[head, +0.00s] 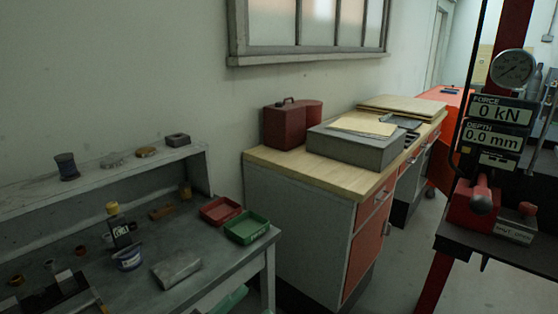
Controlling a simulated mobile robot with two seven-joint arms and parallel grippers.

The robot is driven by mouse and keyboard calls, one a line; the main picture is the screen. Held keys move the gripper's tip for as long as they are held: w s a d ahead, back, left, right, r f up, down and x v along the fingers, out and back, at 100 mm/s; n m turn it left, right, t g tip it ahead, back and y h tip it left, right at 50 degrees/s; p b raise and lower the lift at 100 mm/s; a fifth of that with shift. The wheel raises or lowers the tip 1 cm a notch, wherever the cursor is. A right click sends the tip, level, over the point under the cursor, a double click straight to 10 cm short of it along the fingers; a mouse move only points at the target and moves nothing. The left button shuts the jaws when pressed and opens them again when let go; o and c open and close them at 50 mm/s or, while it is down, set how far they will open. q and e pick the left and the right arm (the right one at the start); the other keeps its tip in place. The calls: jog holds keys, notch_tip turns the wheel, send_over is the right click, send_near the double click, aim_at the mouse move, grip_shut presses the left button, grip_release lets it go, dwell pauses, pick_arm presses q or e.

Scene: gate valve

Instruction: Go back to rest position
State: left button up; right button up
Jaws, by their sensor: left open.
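My left gripper (62,292) shows only in part, as a dark shape with a pale block at the bottom left corner of the head view. It is open, low over the left end of the grey workbench (205,272). I cannot make out anything held between its fingers. My right gripper is out of view. No gate valve can be made out.
Red (220,211) and green (247,228) trays sit at the bench's right end. A wood-topped cabinet (300,178) and a press (495,130) stand right, with floor between.

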pick_arm(q)
jog(key=s+a+f+n+t+y, duration=0.1)
jog(key=a+f+n+t+y, duration=0.4)
jog(key=f+n+y, duration=0.6)
jog(key=s+a+f+n+g+y, duration=0.3)
jog(key=s+a+f+n+g, duration=0.1)
jog(key=s+f, duration=0.7)
jog(key=s+a+f+n+g+y+p, duration=0.1)
jog(key=s+a+f+n+g+y, duration=0.3)
jog(key=s+f, duration=0.8)
jog(key=a+f+n+g, duration=0.1)
jog(key=a+n, duration=0.1)
jog(key=shift+n, duration=0.4)
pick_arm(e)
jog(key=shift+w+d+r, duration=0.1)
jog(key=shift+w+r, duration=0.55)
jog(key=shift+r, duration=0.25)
